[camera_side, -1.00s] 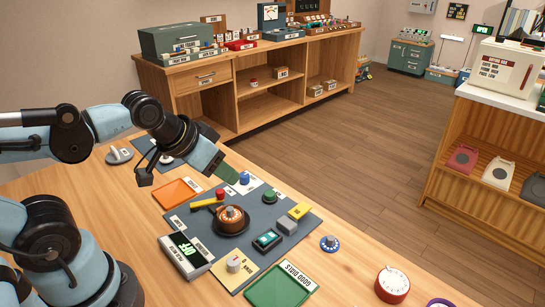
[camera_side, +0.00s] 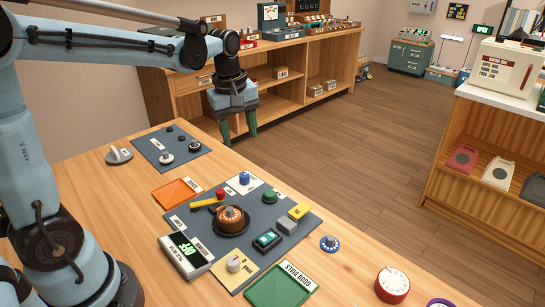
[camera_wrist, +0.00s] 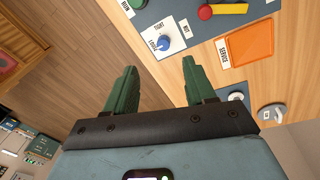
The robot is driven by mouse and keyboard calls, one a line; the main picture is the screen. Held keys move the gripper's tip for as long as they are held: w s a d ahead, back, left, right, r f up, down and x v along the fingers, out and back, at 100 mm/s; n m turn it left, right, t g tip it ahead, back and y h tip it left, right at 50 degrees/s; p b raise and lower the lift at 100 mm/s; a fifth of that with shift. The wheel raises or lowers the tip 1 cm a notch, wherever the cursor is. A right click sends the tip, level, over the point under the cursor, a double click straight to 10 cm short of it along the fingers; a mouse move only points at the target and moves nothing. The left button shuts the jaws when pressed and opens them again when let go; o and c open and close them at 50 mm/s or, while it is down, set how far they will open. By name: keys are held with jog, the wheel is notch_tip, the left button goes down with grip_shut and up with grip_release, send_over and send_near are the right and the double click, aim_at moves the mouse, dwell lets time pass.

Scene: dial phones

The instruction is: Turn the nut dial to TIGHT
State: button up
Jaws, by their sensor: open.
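The nut dial is a blue knob (camera_side: 244,178) on a white plate at the far edge of the grey mat. In the wrist view the nut dial (camera_wrist: 165,42) sits beyond the gap between my fingers, with labels TIGHT, LOOSE and NUT around it. Its pointer is too small to read with certainty. My gripper (camera_side: 238,138) has green fingers spread apart with nothing between them. It hangs fingers-down past the table's far edge, apart from the dial. The open fingers (camera_wrist: 158,75) also show in the wrist view.
The grey mat also holds a red-knobbed yellow lever (camera_side: 208,202), a copper dial (camera_side: 230,214), a green button (camera_side: 269,195) and a lit green switch (camera_side: 267,240). An orange tray (camera_side: 178,192) lies to the left. A second mat (camera_side: 172,148) with several knobs lies behind it.

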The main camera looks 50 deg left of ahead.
aim_at(244, 174)
jog(key=f+n, duration=0.1)
jog(key=f, duration=0.3)
jog(key=w+a+f+n+g, duration=0.1)
jog(key=f, duration=0.4)
jog(key=w+a+f+n, duration=0.1)
jog(key=f, duration=0.4)
jog(key=shift+w+a+n+g, duration=0.25)
jog(key=shift+n+g, duration=0.05)
jog(key=shift+n, duration=0.1)
jog(key=shift+c, duration=0.2)
grip_shut()
